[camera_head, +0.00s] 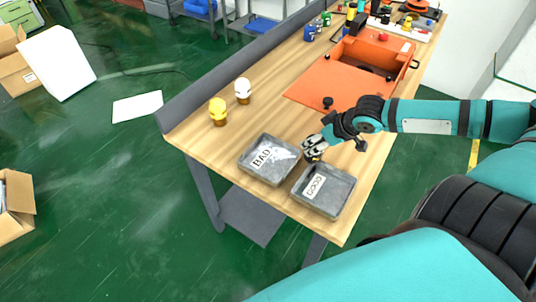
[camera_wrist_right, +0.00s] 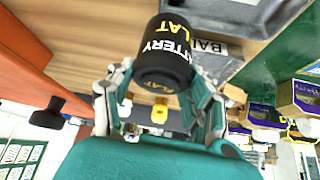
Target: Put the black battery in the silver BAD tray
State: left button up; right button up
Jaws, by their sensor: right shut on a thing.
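A black battery (camera_wrist_right: 165,52) with white and yellow lettering sits between the fingers of my right gripper (camera_wrist_right: 155,92) in the wrist view. The right gripper (camera_head: 313,148) is shut on it. In the head view the gripper is just right of the BAD tray, near the far edge of the GOOD tray, and mostly hides the battery. The silver BAD tray (camera_head: 284,168) lies on the table with its white label showing; its BAD label (camera_wrist_right: 208,46) also shows in the wrist view beyond the battery. My left gripper is not in view.
The grey GOOD tray (camera_head: 338,201) stands right beside the BAD tray near the table's front end. A yellow-topped bulb (camera_head: 218,109) and a white-topped bulb (camera_head: 242,88) stand behind them. An open orange case (camera_head: 330,80) lies farther back. Bare wooden table (camera_head: 210,145) is left of the trays.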

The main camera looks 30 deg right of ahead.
jog(key=w+a+f, duration=0.1)
jog(key=w+a, duration=0.1)
jog(key=a, duration=0.1)
jog(key=w+a+f+p, duration=0.1)
jog(key=w+a, duration=0.2)
jog(key=w+a+f+p, duration=0.1)
jog(key=w+a, duration=0.2)
jog(key=shift+w+a+f, duration=0.25)
jog(key=shift+a+f, duration=0.05)
jog(key=shift+a, duration=0.1)
jog(key=shift+f, duration=0.35)
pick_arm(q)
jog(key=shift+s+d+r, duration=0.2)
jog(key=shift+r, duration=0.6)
pick_arm(e)
jog(key=shift+w+f, duration=0.1)
jog(key=shift+f, duration=0.05)
jog(key=shift+f, duration=0.1)
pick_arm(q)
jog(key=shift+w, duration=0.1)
pick_arm(e)
jog(key=o, duration=1.5)
